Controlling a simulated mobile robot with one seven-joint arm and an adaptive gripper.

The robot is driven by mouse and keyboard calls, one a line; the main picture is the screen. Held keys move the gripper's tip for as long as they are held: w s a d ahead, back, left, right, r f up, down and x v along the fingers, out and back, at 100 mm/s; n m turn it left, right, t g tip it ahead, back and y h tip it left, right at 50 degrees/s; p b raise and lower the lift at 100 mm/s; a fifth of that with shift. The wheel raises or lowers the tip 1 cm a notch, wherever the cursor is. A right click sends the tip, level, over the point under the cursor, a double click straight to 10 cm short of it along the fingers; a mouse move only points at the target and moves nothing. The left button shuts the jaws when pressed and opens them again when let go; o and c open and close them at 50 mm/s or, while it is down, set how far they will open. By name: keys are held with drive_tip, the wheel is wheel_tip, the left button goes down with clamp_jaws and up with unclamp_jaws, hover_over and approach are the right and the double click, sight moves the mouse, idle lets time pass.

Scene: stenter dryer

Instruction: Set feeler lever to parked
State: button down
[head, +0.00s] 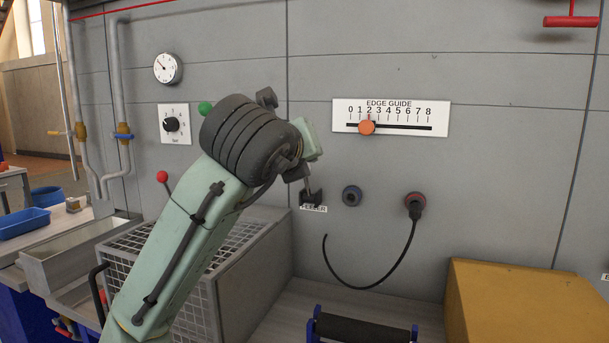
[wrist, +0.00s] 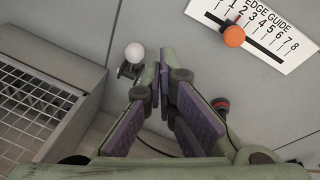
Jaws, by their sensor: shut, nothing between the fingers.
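The feeler lever shows in the wrist view as a white ball knob (wrist: 134,53) on a short dark mount on the grey wall panel. In the head view its dark base (head: 312,197) and thin stalk show above a small label, while the knob is hidden behind my gripper. The label's lettering is too small to read fully. My gripper (wrist: 162,88) is shut and empty. In the wrist view its fingertips appear just right of the knob; I cannot tell whether they touch it. In the head view my arm hides most of the gripper.
An edge guide scale (head: 391,118) with an orange knob sits to the right. A mesh-fronted box (head: 235,270) stands lower left, and a yellow block (head: 520,300) lower right.

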drive_tip(key=shift+s+a+r, duration=0.1)
drive_tip(key=shift+s+r, duration=0.35)
drive_tip(key=shift+r, duration=0.15)
drive_tip(key=shift+s+a+r, duration=0.1)
drive_tip(key=shift+s+r, duration=0.3)
drive_tip(key=shift+r, duration=0.2)
